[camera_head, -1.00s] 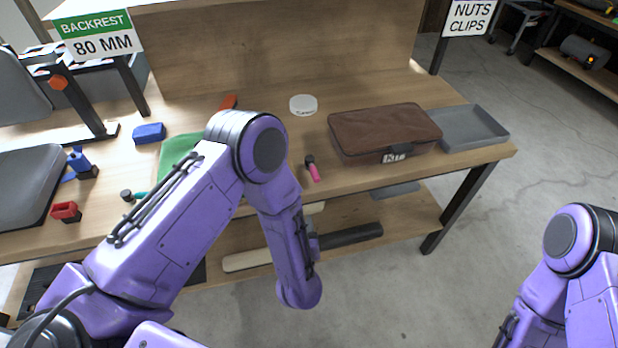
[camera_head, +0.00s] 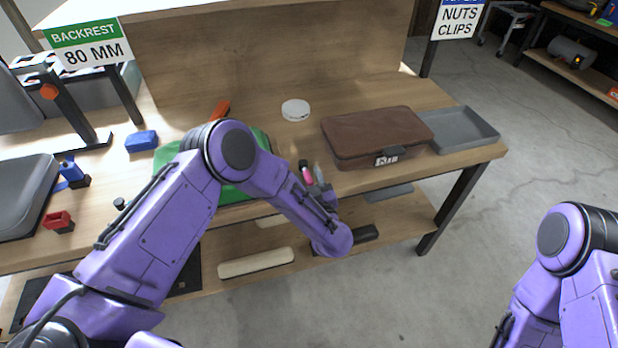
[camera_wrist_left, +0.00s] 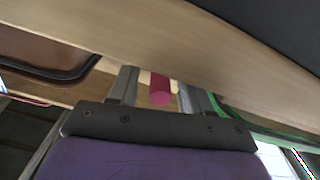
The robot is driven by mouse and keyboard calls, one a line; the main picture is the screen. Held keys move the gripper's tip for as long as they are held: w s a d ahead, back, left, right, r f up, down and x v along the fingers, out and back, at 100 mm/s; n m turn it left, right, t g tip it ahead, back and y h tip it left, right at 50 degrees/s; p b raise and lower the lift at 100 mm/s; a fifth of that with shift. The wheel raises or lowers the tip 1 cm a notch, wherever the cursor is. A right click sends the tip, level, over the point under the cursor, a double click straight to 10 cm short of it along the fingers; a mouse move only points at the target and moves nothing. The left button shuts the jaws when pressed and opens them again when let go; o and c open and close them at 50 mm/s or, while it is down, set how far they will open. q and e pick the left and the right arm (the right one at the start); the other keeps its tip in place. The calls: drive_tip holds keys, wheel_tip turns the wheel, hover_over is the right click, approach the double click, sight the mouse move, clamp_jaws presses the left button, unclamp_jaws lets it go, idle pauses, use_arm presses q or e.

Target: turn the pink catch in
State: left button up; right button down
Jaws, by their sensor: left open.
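The pink catch (camera_head: 307,176) has a dark end and lies at the front edge of the wooden bench, left of the brown case. In the left wrist view its round pink end (camera_wrist_left: 160,92) shows between two grey fingers. My left gripper (camera_head: 314,174) is open at the bench edge, with a finger just beside the catch. In the wrist view my left gripper (camera_wrist_left: 157,84) has one finger on each side of the pink end. Contact cannot be made out. My right arm shows at the lower right, but its gripper is out of view.
The brown case (camera_head: 375,130) and a grey tray (camera_head: 462,130) stand right of the catch. A white round lid (camera_head: 295,109) lies behind it. A green mat (camera_head: 238,193) lies to the left, partly behind my arm. A lower shelf (camera_head: 215,246) runs under the bench.

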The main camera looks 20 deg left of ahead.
use_arm(q)
clamp_jaws()
drive_tip(key=shift+s+a+r+m+h+p, duration=0.1)
drive_tip(key=shift+a+r+m+h+p, duration=0.1)
drive_tip(key=shift+m+h+p, duration=0.15)
drive_tip(key=shift+s+a+f+m+t+h, duration=0.15)
drive_tip(key=shift+m+t+h, duration=0.2)
drive_tip(key=shift+t+h, duration=0.2)
unclamp_jaws()
drive_tip(key=shift+s+d+f, duration=0.1)
drive_tip(key=shift+s+d, duration=0.2)
drive_tip(key=shift+d, duration=0.05)
drive_tip(key=b+v, duration=0.1)
drive_tip(key=v, duration=0.8)
drive_tip(key=shift+s+b, duration=0.3)
drive_tip(key=shift+b, duration=0.1)
